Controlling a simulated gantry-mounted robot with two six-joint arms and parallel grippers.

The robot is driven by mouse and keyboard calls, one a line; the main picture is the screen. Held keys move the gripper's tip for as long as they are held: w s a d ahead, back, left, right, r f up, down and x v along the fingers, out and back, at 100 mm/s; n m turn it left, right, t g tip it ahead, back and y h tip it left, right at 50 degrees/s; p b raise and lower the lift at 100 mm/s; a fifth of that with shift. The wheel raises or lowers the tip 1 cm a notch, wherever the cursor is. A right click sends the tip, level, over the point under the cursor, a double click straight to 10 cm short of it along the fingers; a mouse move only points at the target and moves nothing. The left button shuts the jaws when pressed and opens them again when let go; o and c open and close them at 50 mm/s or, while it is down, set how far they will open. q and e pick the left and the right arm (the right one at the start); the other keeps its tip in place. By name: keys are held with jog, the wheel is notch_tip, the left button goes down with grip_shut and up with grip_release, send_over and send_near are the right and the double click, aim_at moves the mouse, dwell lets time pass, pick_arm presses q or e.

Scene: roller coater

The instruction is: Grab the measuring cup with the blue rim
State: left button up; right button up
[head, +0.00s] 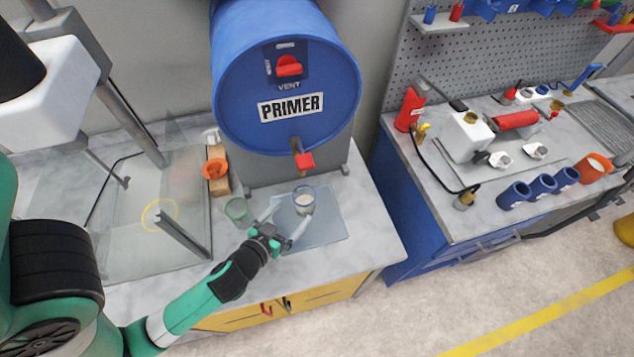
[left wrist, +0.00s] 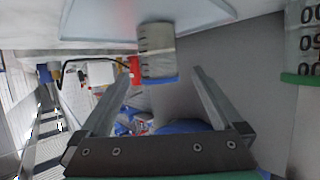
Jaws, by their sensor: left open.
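The measuring cup with the blue rim (head: 303,201) stands upright on a translucent mat (head: 325,228) below the drum's tap, with pale contents. It also shows upside down in the left wrist view (left wrist: 157,53), centred between the fingertips. My left gripper (head: 291,215) is open, its fingers pointing at the cup from the front left; it also shows in the left wrist view (left wrist: 161,69). The fingertips are at or just short of the cup's sides; I cannot tell whether they touch. My right gripper is not in view.
A green-rimmed cup (head: 236,210) stands left of the mat, close to the gripper. A blue PRIMER drum (head: 285,75) with a red tap (head: 304,161) overhangs the cup. Counter right of the mat is clear.

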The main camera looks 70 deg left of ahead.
aim_at(309, 196)
pick_arm(q)
jog(key=shift+s+f, duration=0.1)
jog(key=shift+s, duration=0.05)
jog(key=shift+w+a+f, duration=0.1)
jog(key=shift+w+f, duration=0.1)
jog(key=x, duration=0.5)
jog(key=shift+w, duration=0.1)
jog(key=x, duration=0.5)
jog(key=shift+w, duration=0.2)
grip_shut()
jog(key=shift+r, duration=0.1)
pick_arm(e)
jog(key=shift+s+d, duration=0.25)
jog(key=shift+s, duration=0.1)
pick_arm(q)
jog(key=shift+r, duration=0.1)
